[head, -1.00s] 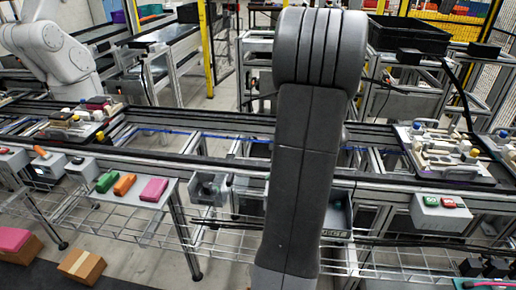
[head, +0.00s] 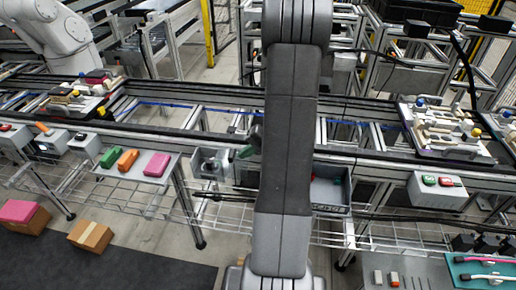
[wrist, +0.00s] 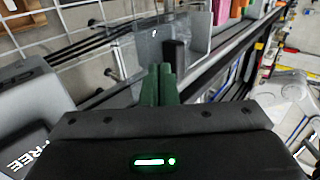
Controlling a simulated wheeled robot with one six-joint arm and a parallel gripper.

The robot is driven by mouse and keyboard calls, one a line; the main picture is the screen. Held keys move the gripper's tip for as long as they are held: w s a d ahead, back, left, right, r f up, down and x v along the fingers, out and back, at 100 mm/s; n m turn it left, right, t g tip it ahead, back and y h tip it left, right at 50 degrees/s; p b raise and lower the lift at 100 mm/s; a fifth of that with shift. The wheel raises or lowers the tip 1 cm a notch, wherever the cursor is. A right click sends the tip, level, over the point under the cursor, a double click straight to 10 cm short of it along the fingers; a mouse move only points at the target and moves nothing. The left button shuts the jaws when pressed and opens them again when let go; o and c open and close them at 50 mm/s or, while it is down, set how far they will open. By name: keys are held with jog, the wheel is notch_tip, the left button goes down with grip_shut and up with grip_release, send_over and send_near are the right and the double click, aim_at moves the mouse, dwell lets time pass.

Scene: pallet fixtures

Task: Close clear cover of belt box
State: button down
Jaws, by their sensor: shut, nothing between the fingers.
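The belt box (head: 209,165) is a small grey box on the near side of the conveyor frame, left of my arm. In the wrist view a pale, see-through panel (wrist: 197,30), which looks like its clear cover, stands upright beyond my fingertips. A dark upright part (wrist: 174,56) shows in front of it. My gripper (wrist: 160,72) has green fingers, shut together and empty, pointing towards the panel. In the head view its green fingers (head: 246,152) show just right of the box. I cannot tell whether they touch it.
A grey bin (head: 329,208) sits right of my arm. Green, orange and pink blocks (head: 156,165) lie on a shelf to the left. A button box (head: 438,190) is at the right. Conveyor rails (head: 190,137) run behind the box; cardboard boxes (head: 91,235) stand on the floor.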

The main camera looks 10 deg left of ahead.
aim_at(219, 157)
jog(key=shift+a, duration=0.5)
jog(key=shift+a+f, duration=0.1)
jog(key=shift+a, duration=0.2)
jog(key=a+b, duration=0.3)
jog(key=a, duration=0.4)
jog(key=shift+w+a, duration=0.15)
jog(key=shift+a, duration=0.4)
